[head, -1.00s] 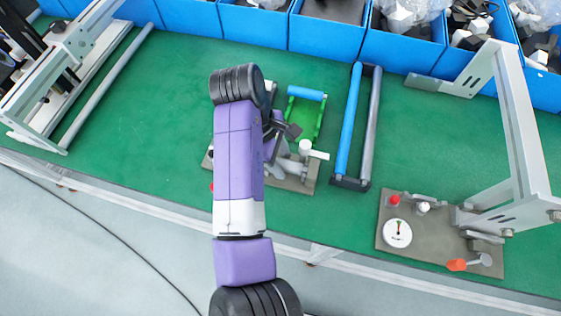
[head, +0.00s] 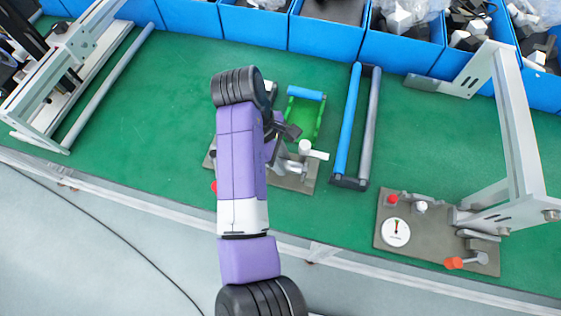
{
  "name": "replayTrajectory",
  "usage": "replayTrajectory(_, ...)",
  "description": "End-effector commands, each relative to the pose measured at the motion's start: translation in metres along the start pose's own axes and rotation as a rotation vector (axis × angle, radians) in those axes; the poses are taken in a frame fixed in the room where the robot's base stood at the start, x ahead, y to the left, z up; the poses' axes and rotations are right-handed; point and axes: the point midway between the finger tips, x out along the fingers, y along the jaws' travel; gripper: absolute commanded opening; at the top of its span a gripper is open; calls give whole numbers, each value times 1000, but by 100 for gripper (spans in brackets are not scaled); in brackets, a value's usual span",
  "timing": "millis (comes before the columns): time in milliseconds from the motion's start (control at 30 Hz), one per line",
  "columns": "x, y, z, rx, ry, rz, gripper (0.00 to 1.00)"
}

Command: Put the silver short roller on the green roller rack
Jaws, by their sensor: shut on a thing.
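The green roller rack (head: 319,121) lies on the green bench, right of my arm, with a short blue roller (head: 306,93) across its far end. My gripper (head: 288,131) is at the rack's left side, partly hidden behind my purple arm. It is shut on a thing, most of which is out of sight. A small pale piece (head: 268,86) shows beside my wrist and seems to be an end of the silver short roller. I cannot make out how the roller is tilted or whether it touches the rack.
A grey fixture plate (head: 296,183) lies just in front of the rack. A black frame with long blue and grey rollers (head: 347,125) stands to its right. A gauge fixture (head: 395,232) with a metal bracket is farther right. Blue bins (head: 330,36) line the back.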

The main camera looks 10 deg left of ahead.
Motion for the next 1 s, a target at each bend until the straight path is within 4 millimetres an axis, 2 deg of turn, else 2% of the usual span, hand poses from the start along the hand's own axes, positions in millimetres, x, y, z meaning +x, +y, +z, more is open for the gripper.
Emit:
replayTrajectory(567, -2, 0, 1, 1, 0, 0, 0)
replayTrajectory(1000, -20, 0, 6, 1, 0, 0, 0)
